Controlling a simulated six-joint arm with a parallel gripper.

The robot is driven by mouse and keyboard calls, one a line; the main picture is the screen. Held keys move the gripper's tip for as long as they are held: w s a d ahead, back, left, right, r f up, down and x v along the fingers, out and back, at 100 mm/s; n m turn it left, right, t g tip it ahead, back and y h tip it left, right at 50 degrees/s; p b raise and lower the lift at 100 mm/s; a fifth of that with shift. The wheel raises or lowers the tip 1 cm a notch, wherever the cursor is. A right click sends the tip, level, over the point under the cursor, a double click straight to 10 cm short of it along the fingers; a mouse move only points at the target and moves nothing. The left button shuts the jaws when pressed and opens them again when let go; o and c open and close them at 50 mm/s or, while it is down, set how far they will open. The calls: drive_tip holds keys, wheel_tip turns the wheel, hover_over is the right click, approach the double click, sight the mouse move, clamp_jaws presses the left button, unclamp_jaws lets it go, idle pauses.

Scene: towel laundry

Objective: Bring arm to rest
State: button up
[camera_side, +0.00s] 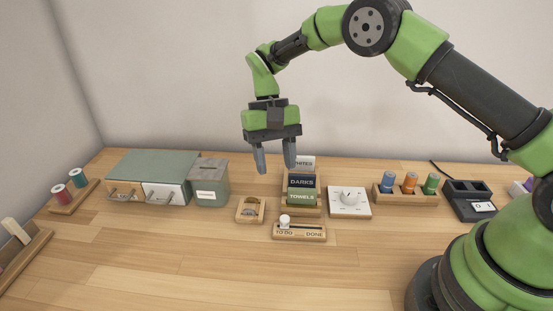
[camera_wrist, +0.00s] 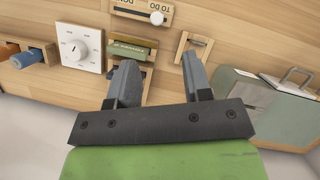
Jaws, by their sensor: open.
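My gripper (camera_side: 275,160) hangs fingers-down in the side view, above and behind the middle of the table. Its two grey fingers are apart with nothing between them. The wrist view shows the same open gripper (camera_wrist: 161,82) over the wooden table. Below and to its right in the side view stands a wooden holder with label cards, among them the DARKS card (camera_side: 302,183) and the TOWELS card (camera_side: 301,196). A gap shows between the fingers and these cards, though its depth is hard to judge.
A white dial (camera_side: 349,200), a TO DO/DONE slider board (camera_side: 300,232) and a small wooden tray (camera_side: 251,210) stand nearby. A grey-green box (camera_side: 208,183) and drawer unit (camera_side: 150,165) are left. A spool rack (camera_side: 405,195) and black device (camera_side: 470,200) are right. The front table is clear.

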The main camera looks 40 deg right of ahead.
drive_tip(key=s+d+r+t, duration=0.1)
drive_tip(key=s+r+t, duration=0.2)
drive_tip(key=r, duration=0.5)
drive_tip(key=s+d+r+t, duration=0.2)
drive_tip(key=s+r, duration=0.2)
drive_tip(key=r, duration=0.4)
drive_tip(key=s+d+r+t, duration=0.1)
drive_tip(key=s+r+t, duration=0.2)
drive_tip(key=s, duration=1.2)
drive_tip(key=shift+d+t, duration=0.4)
drive_tip(key=shift+t, duration=1.2)
